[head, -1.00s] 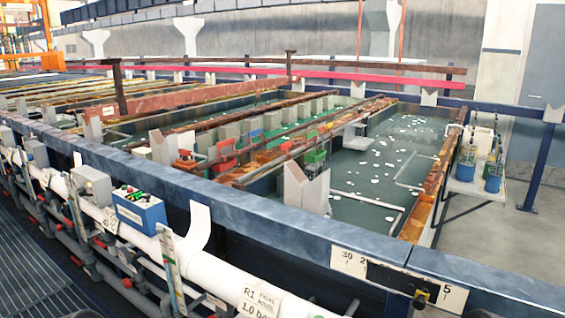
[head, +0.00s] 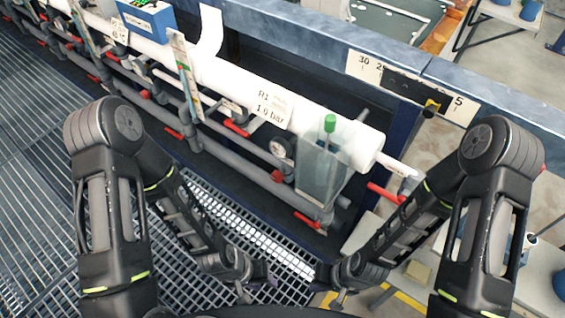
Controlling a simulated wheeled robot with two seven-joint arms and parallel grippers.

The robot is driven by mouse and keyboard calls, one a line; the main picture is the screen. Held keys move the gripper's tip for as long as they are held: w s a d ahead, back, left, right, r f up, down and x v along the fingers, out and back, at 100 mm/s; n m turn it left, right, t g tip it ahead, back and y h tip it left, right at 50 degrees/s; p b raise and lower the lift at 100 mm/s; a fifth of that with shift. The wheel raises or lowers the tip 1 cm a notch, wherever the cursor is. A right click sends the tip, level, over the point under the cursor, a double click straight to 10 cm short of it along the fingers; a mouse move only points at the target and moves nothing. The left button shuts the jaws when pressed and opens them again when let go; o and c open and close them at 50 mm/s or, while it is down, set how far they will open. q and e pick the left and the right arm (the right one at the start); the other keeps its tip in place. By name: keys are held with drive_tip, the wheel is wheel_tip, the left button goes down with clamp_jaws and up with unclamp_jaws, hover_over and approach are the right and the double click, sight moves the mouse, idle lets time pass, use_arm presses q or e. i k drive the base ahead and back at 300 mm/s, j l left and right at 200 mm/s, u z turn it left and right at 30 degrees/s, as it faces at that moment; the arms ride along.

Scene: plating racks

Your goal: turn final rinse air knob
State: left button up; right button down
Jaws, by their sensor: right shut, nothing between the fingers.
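The white pipe (head: 225,82) runs along the tank side. Its label (head: 272,104) reads "R1" and "1.0 bar"; the smaller words are blurred. Near it are a green-topped part (head: 329,124) on a clear panel, a round gauge (head: 281,147) and several red valve handles, one of them (head: 383,193) beyond the pipe's end. I cannot tell which part is the air knob. My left gripper (head: 258,275) is low over the grating, small and dark, its jaws unclear. My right gripper (head: 328,278) is low beside it, shut and empty. Both are apart from the pipe.
The blue tank rim (head: 290,28) carries a scale plate (head: 385,80) with a dark and yellow fitting (head: 431,107). A blue box (head: 145,18) sits on the pipe. Metal grating (head: 40,190) covers the floor at left. A pale table (head: 535,262) stands at right.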

sight(277, 175)
drive_tip(key=j+z, duration=0.1)
drive_tip(key=z, duration=0.3)
drive_tip(key=j+z, duration=0.15)
drive_tip(key=z, duration=0.25)
drive_tip(key=i+j+z, duration=0.1)
drive_tip(key=z, duration=0.35)
drive_tip(key=j+z, duration=0.15)
drive_tip(key=z, duration=0.25)
drive_tip(key=k+j+z, duration=0.2)
drive_tip(key=j, duration=0.3)
drive_tip(key=k+j+z, duration=0.1)
drive_tip(key=j+z, duration=0.15)
drive_tip(key=j, duration=0.25)
drive_tip(key=k+j+z, duration=0.2)
drive_tip(key=j, duration=0.3)
drive_tip(key=k+j+z, duration=0.25)
drive_tip(key=j, duration=0.15)
drive_tip(key=k+j+z, duration=0.2)
drive_tip(key=k+j, duration=0.3)
drive_tip(key=j, duration=0.15)
drive_tip(key=k+j, duration=0.3)
drive_tip(key=j, duration=0.1)
